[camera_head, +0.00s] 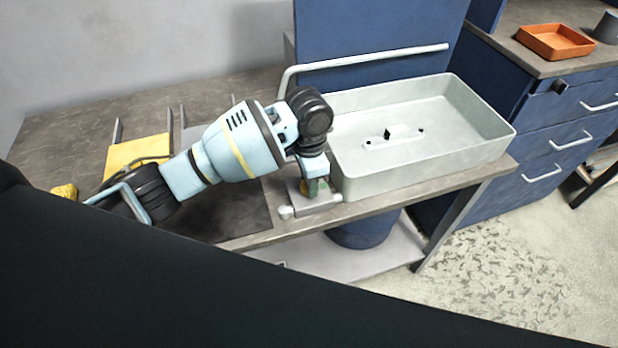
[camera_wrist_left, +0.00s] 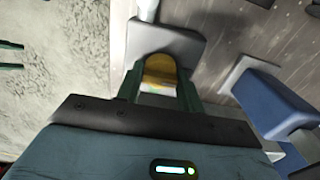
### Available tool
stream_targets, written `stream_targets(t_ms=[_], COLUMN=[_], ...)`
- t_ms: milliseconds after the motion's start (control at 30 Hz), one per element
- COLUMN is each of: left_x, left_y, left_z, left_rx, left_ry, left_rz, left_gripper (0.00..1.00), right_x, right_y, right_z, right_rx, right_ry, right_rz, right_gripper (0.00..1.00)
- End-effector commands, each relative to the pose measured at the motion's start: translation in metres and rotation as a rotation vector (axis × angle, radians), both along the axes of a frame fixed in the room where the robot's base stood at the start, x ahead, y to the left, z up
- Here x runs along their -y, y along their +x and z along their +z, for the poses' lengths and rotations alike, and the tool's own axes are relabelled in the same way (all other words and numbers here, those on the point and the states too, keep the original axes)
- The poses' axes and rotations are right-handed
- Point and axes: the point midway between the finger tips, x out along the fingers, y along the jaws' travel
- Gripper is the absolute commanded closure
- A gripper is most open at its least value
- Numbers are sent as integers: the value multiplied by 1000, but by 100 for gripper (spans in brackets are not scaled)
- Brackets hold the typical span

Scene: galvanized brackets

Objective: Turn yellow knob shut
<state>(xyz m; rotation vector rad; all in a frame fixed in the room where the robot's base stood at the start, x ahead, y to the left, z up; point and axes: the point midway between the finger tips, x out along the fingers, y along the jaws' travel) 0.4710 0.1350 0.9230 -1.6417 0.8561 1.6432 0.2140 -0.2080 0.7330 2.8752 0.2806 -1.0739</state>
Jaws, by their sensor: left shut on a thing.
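The yellow knob (camera_wrist_left: 158,68) shows in the left wrist view, with a rounded top, between the green fingers of my left gripper (camera_wrist_left: 160,88). The gripper is shut on it. The knob stands on a grey block (camera_wrist_left: 180,45) with a pale pipe end (camera_wrist_left: 148,10) beyond it. In the head view my left gripper (camera_head: 316,187) points down onto this block at the bench's front edge, beside the tray, and mostly hides the knob. The knob's exact turn angle is hard to tell. My right gripper is not in view.
A pale grey tray (camera_head: 480,110) stands just right of the gripper. A pale rail (camera_head: 370,58) runs behind it. A yellow piece (camera_head: 125,155) lies on the bench at left. A blue drawer cabinet (camera_head: 540,140) with an orange tray (camera_head: 555,29) is at right.

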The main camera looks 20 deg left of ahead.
Motion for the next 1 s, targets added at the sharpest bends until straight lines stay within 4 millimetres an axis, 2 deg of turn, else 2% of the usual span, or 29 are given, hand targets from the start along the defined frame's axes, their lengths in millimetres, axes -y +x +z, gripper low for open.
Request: stream_targets(t_ms=[67, 100, 267, 500, 633, 1000], left_x=[0, 0, 0, 0, 0, 0], left_y=[1, 1, 1, 0, 1, 1], left_z=[2, 2, 2, 1, 7, 63], left_rx=[6, 6, 4, 1, 3, 5], left_ry=[-1, -1, -1, 0, -1, -2], left_rz=[3, 2, 1, 0, -1, -1], left_gripper=[86, 60, 41, 41, 41, 41], right_x=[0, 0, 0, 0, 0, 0], right_y=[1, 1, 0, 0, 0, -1], right_z=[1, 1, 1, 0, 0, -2], right_rx=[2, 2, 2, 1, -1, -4], right_ry=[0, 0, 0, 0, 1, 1], right_rz=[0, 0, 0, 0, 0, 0], right_gripper=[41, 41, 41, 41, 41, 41])
